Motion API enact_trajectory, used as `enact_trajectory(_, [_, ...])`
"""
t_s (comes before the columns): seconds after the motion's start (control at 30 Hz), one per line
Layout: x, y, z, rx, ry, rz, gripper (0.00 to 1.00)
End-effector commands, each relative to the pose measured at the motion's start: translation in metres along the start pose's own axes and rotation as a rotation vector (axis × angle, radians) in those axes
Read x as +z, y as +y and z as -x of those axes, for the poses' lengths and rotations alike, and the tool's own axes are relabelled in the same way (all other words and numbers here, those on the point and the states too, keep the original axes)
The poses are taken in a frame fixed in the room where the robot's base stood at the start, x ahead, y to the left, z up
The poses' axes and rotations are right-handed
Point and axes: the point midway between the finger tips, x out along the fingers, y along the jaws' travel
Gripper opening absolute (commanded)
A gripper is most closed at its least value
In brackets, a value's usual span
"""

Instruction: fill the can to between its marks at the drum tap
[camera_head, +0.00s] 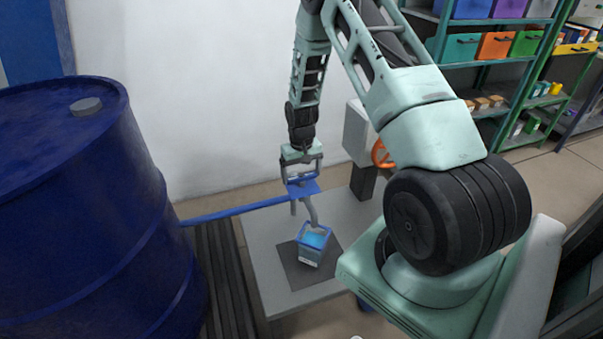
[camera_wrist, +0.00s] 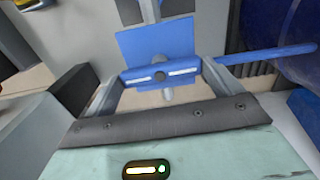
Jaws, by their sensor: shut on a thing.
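The small open-topped can (camera_head: 310,256) is blue with a pale front and stands on a dark square mat (camera_head: 292,272), under the curved grey spout (camera_head: 311,212). Light blue shows inside its rim; its marks and exact level are too small to read. The large blue drum (camera_head: 80,210) stands at the left, and a blue pipe (camera_head: 240,210) runs from it to the tap. My gripper (camera_head: 302,180) is above the spout, shut on the blue tap handle (camera_head: 302,189). In the wrist view the handle's blue bar (camera_wrist: 160,75) lies between my fingers. The can is not visible there.
The mat lies on a light grey table (camera_head: 262,262). A grey post with a box (camera_head: 358,135) and an orange wheel (camera_head: 382,154) stands behind, to the right. Shelves with coloured bins (camera_head: 495,45) are at the back right. Dark slats (camera_head: 222,270) lie between drum and table.

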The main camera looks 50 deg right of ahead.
Motion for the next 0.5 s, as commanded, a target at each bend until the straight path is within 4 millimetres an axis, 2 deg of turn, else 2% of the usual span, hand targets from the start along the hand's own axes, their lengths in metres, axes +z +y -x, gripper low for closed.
enact_trajectory(0.07, [0.000,0.000,0.001,0.000,0.000,0.001,0.68])
enact_trajectory(0.1, [0.000,0.000,0.001,0.000,0.000,0.001,1.00])
enact_trajectory(0.37, [0.000,0.000,0.002,0.000,0.001,0.002,1.00])
enact_trajectory(0.5, [-0.002,0.000,0.013,0.000,0.004,0.002,1.00])
